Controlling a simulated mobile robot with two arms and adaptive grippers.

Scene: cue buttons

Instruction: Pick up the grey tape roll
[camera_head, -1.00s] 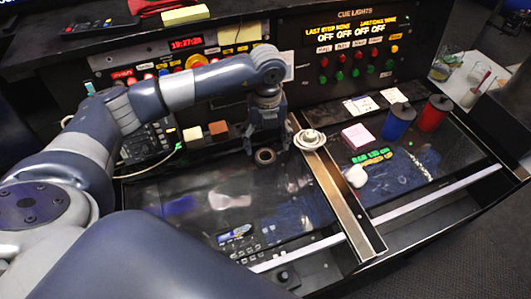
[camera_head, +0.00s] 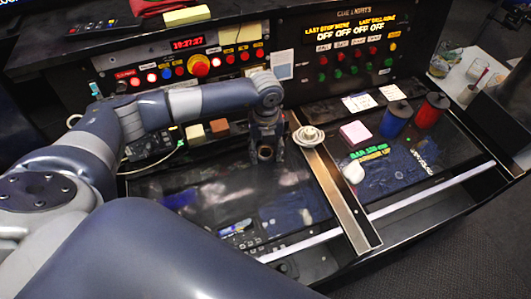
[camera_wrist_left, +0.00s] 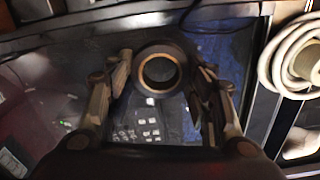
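The grey tape roll (camera_wrist_left: 184,66) is a dark ring with a brown inner rim, on the dark desk top. In the left wrist view it sits between the two fingertips of my left gripper (camera_wrist_left: 163,75). The fingers are apart, one on each side of the roll; whether they touch it is hard to tell. In the head view my left gripper (camera_head: 266,146) is lowered over the roll, pointing down, and the fingers partly hide the roll. My right gripper is not in view.
A coiled white cable (camera_head: 308,135) lies just right of the gripper, by a raised metal-edged divider (camera_head: 335,195). A pink block (camera_head: 355,133) and blue (camera_head: 395,120) and red (camera_head: 431,111) cylinders stand farther right. Small blocks (camera_head: 219,127) and a button panel (camera_head: 195,65) are behind.

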